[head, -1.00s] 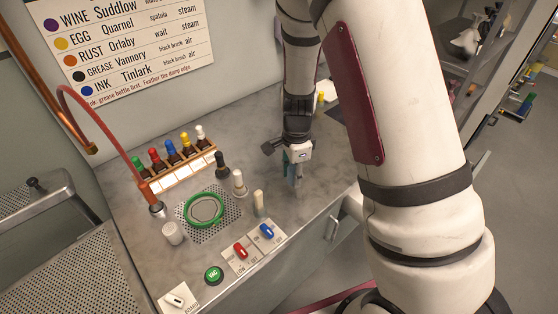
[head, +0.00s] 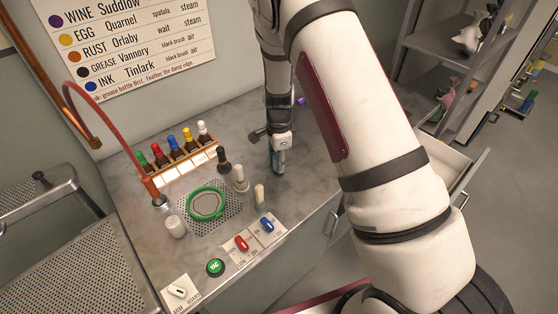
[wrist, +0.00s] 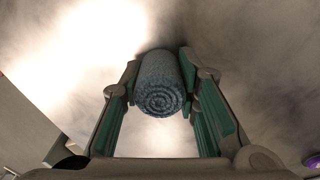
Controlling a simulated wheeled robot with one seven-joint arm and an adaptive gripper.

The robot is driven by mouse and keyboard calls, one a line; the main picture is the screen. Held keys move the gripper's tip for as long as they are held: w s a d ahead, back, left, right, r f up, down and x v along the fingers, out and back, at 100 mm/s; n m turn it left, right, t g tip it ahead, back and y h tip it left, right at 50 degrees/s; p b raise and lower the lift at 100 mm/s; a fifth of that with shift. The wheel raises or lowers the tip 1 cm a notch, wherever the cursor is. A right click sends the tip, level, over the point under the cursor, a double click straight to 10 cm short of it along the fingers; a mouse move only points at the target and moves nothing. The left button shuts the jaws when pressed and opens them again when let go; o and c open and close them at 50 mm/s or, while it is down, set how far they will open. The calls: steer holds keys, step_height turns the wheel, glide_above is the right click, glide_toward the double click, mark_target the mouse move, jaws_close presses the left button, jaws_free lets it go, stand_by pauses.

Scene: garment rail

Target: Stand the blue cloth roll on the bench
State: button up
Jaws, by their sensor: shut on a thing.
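The blue cloth roll (wrist: 160,85) shows in the wrist view as a grey-blue rolled towel, its spiral end facing the camera. My gripper (wrist: 160,80) has a finger on each side of the roll and is shut on it. In the head view my gripper (head: 277,168) points down over the bench (head: 320,190), right of the brushes. Only a sliver of the roll shows there, between the fingers. The roll looks about upright, with its lower end at or near the bench top; I cannot tell whether it touches.
Brushes (head: 240,180) stand left of my gripper, beside a green ring (head: 207,203) on a perforated plate. A rack of capped bottles (head: 180,150) is behind them. Red (head: 242,243) and blue (head: 267,225) switches sit at the front edge. An open drawer (head: 455,170) stands at right.

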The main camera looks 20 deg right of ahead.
steer(key=shift+f, duration=0.1)
steer(key=o, duration=0.4)
steer(key=shift+f, duration=0.1)
steer(key=o, duration=0.4)
